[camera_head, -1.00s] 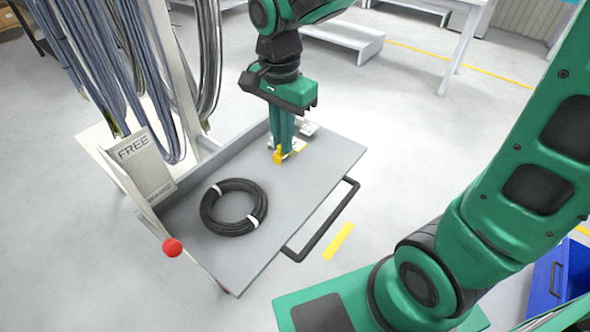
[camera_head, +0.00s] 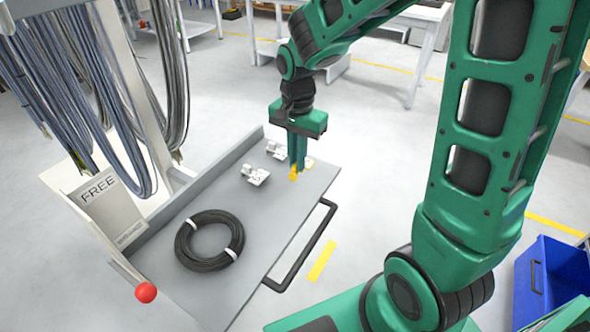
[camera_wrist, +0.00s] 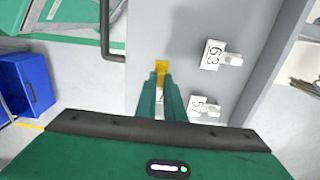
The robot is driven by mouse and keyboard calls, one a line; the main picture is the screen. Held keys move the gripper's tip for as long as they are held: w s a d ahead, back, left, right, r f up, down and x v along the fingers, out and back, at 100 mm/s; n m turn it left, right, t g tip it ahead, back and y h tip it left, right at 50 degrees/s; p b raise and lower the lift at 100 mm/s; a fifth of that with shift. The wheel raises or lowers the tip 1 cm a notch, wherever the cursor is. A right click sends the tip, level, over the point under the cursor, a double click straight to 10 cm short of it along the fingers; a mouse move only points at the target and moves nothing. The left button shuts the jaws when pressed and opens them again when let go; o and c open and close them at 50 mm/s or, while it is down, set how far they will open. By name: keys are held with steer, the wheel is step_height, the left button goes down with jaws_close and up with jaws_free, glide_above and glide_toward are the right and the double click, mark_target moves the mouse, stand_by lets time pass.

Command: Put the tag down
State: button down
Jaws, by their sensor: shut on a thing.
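My gripper (camera_head: 297,165) points down over the far right part of the grey trolley deck (camera_head: 290,215). Its green fingers are shut on a small yellow tag (camera_head: 294,174), which sticks out at the fingertips. In the wrist view the yellow tag (camera_wrist: 161,67) shows just past the fingertips (camera_wrist: 162,77). The tag is low, near the deck; I cannot tell whether it touches. Two white tags with clips, reading 63 (camera_wrist: 213,55) and 57 (camera_wrist: 200,104), lie on the deck beside the gripper. A pale yellowish piece (camera_head: 309,162) is partly hidden behind the fingers.
A black cable coil (camera_head: 210,240) with white ties lies on the near deck. A FREE sign (camera_head: 102,205), hanging cables (camera_head: 75,100) and a red knob (camera_head: 146,292) are at left. A black handle (camera_head: 305,245) runs along the right edge. A blue bin (camera_head: 548,285) stands at right.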

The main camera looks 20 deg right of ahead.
steer(key=shift+f, duration=2.05)
steer(key=shift+f, duration=0.1)
steer(key=c, duration=1.9)
jaws_free()
steer(key=shift+o, duration=0.2)
step_height(320, 180, up, 12)
steer(key=shift+r, duration=0.15)
steer(key=s+d+n, duration=0.2)
steer(key=s+d, duration=0.6)
steer(key=s, duration=0.4)
steer(key=s+d+n, duration=0.2)
steer(key=s+d, duration=0.7)
steer(key=s, duration=0.2)
steer(key=shift+s+f, duration=0.35)
steer(key=shift+f, duration=0.05)
